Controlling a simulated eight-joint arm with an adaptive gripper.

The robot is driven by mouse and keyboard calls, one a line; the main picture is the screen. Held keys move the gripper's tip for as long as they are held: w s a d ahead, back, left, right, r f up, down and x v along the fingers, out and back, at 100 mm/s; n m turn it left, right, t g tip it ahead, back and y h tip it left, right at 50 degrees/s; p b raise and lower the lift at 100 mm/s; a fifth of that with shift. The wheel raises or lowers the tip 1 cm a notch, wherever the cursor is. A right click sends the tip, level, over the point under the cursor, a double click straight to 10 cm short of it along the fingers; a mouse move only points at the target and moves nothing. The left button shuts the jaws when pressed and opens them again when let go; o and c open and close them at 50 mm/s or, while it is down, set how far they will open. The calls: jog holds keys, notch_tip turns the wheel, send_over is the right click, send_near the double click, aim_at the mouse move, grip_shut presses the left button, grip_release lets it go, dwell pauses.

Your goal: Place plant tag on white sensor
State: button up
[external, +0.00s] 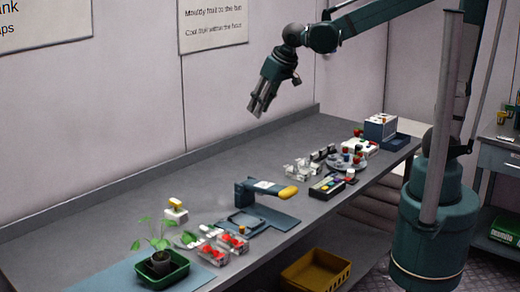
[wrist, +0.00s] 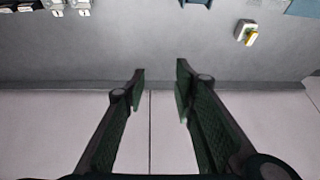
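My gripper (external: 258,106) hangs in the air above the back of the bench, near the wall. In the wrist view its two fingers (wrist: 160,72) are apart with nothing between them. A small white block with a yellow top (external: 176,210) stands on the bench left of the middle; it also shows in the wrist view (wrist: 246,33). I cannot tell whether this block is the white sensor. I cannot make out a plant tag for certain; small white pieces (external: 207,230) lie near the plant (external: 158,240), too small to identify.
The plant stands in a green tray (external: 178,275) beside red-berry punnets (external: 211,253). A blue press with a yellow handle (external: 288,192) occupies mid-bench. A dark button box (external: 327,187) and white punnets (external: 297,170) stand right of it. The back bench strip is clear.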

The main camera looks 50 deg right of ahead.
jog(key=s+d+t, duration=0.2)
jog(key=s+d, duration=1.7)
jog(key=d, duration=0.3)
jog(key=shift+s+d+f+h, duration=0.2)
jog(key=shift+f+h, duration=0.1)
jog(key=shift+f, duration=0.1)
jog(key=shift+f, duration=0.1)
notch_tip(320, 180, down, 7)
jog(key=b, duration=0.7)
jog(key=shift+f+b, duration=0.15)
jog(key=shift+b, duration=0.15)
